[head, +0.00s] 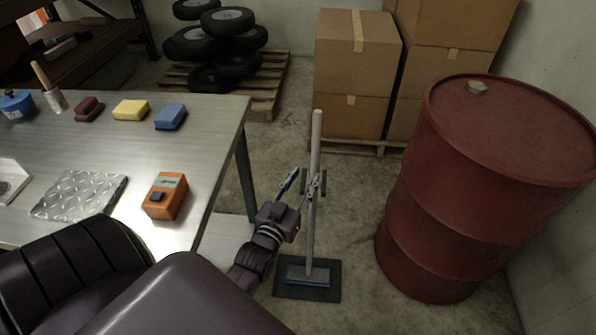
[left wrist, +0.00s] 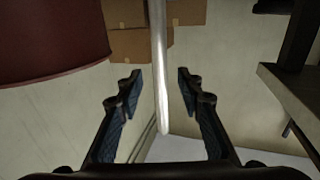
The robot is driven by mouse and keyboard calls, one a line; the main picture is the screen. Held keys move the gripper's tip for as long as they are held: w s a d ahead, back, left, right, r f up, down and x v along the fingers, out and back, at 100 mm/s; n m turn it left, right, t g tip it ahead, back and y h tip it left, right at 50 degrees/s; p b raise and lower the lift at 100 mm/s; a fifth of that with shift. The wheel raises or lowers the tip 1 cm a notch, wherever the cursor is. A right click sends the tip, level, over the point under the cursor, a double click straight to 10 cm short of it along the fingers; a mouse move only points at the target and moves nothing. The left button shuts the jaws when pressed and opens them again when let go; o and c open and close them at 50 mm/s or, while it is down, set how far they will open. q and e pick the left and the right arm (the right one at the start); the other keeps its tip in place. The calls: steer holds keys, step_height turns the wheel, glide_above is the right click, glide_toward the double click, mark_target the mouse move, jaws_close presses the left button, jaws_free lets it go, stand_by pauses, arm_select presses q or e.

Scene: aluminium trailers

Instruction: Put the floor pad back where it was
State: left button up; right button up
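The floor pad's long pale handle (head: 315,140) stands upright beside the table. Its flat blue-grey head (head: 308,275) rests on a dark square mat (head: 282,290) on the floor. My left gripper (head: 302,183) is at the middle of the handle, with its fingers spread. In the left wrist view the handle (left wrist: 159,60) shows between the two open fingers (left wrist: 157,92), with gaps on both sides. I cannot tell how deep it sits between them. My right gripper is not in view.
A red drum (head: 470,200) stands close on the right. Cardboard boxes (head: 355,60) and a pallet of tyres (head: 215,45) are behind. The metal table (head: 130,155) on the left carries an orange device (head: 166,196), sponges and a tread plate (head: 80,195).

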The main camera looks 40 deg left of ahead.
arm_select(q)
steer(key=s+d+f+m+g+h, duration=0.15)
steer(key=s+d+f, duration=0.25)
steer(key=f, duration=0.6)
steer(key=s+d+f+g+h, duration=0.1)
steer(key=s+d+f+g, duration=0.3)
steer(key=f, duration=0.7)
steer(key=s+d+f+m+g+h, duration=0.1)
steer(key=s+d+f+g, duration=0.3)
steer(key=f, duration=0.6)
steer(key=s+d+f+g, duration=0.1)
steer(key=s+f+g, duration=0.1)
steer(key=s+f, duration=0.95)
steer(key=s+f+m+g, duration=0.1)
steer(key=s+f, duration=0.3)
steer(key=s, duration=0.6)
steer(key=s+f+m+g, duration=0.1)
steer(key=s+f+g, duration=0.2)
steer(key=s, duration=0.8)
steer(key=shift+a+f+g, duration=0.35)
steer(key=shift+f+g, duration=0.05)
steer(key=shift+g, duration=0.15)
steer(key=shift+m+h, duration=0.25)
